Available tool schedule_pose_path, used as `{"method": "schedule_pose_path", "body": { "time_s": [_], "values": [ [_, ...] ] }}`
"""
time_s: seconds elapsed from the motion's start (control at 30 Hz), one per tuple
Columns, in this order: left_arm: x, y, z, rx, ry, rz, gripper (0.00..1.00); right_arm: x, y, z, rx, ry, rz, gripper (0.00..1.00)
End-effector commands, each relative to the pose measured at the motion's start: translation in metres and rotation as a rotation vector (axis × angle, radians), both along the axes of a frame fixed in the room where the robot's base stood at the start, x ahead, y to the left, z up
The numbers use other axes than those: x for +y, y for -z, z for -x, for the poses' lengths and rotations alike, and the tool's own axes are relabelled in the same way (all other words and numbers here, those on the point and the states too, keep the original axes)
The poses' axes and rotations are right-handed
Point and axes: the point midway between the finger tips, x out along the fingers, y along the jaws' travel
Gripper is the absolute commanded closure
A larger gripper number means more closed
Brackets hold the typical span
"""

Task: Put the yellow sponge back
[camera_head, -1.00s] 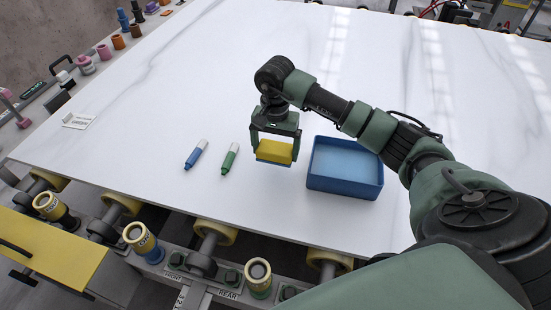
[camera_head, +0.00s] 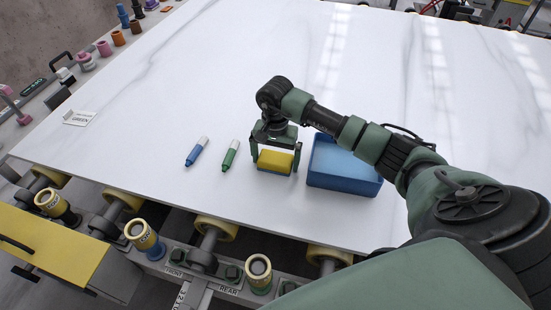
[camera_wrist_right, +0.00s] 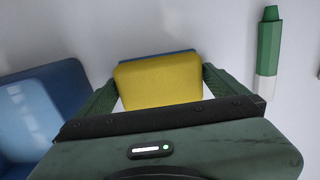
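The sponge (camera_head: 276,160) has a yellow top and a blue underside. It is at the slab's front, between the green marker and the blue tray (camera_head: 344,183). My right gripper (camera_head: 276,164) points down with one finger on each side of it. In the right wrist view the sponge (camera_wrist_right: 160,82) fills the space between the two fingers, which seem to touch its sides. The sponge is at or just above the slab; I cannot tell whether it rests there. My left gripper is not in view.
A green marker (camera_head: 230,155) and a blue marker (camera_head: 196,152) lie left of the sponge. A label card (camera_head: 78,118) lies at the far left. The white slab (camera_head: 190,90) is otherwise mostly clear. Rollers and yellow-capped posts line its front edge.

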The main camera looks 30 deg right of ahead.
Motion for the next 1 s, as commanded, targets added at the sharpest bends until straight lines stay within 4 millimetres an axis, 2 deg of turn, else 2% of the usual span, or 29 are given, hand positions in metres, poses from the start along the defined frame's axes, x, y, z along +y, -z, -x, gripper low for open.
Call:
{"method": "schedule_pose_path", "body": {
  "time_s": [0.27, 0.3, 0.47, 0.73, 0.9, 1.0],
  "values": [
    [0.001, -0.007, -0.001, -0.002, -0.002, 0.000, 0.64, 0.001, -0.006, 0.000, 0.001, 0.000, -0.002, 0.00],
    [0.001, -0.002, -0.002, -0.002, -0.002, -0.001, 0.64, 0.000, -0.008, -0.001, -0.003, -0.001, 0.000, 0.00],
    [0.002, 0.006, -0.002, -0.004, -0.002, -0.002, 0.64, -0.001, -0.037, -0.002, -0.006, -0.001, 0.001, 0.00],
    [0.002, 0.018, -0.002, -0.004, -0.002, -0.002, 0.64, 0.000, -0.095, -0.001, -0.005, -0.001, 0.000, 0.00],
    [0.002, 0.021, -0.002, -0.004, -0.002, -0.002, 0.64, 0.000, -0.116, 0.000, -0.001, 0.000, 0.000, 0.00],
    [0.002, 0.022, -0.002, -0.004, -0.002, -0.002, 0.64, 0.001, -0.122, 0.000, 0.000, -0.001, -0.001, 0.00]
  ]
}}
